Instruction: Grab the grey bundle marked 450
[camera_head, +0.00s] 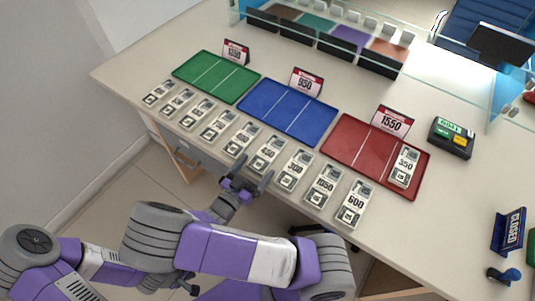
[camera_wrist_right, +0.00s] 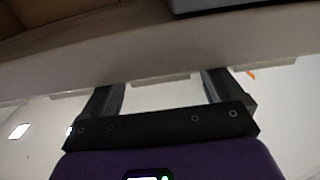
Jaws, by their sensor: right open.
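A row of grey banknote bundles lies along the front edge of the counter. The bundle that seems to read 450 (camera_head: 268,154) lies mid-row, though its small print is hard to read. My right gripper (camera_head: 249,174) is open and empty at the counter's front edge, just in front of that bundle and apart from it. In the right wrist view, its two fingers (camera_wrist_right: 161,84) are spread with nothing between them, facing the pale counter edge; no bundle shows clearly there. My left gripper is not visible.
Neighbouring bundles, including one marked 300 (camera_head: 294,170), lie close on both sides. Behind the row are a green mat (camera_head: 216,76), a blue mat (camera_head: 287,111) and a red mat (camera_head: 360,151), with price signs behind. A bundle marked 350 (camera_head: 405,167) lies on the red mat.

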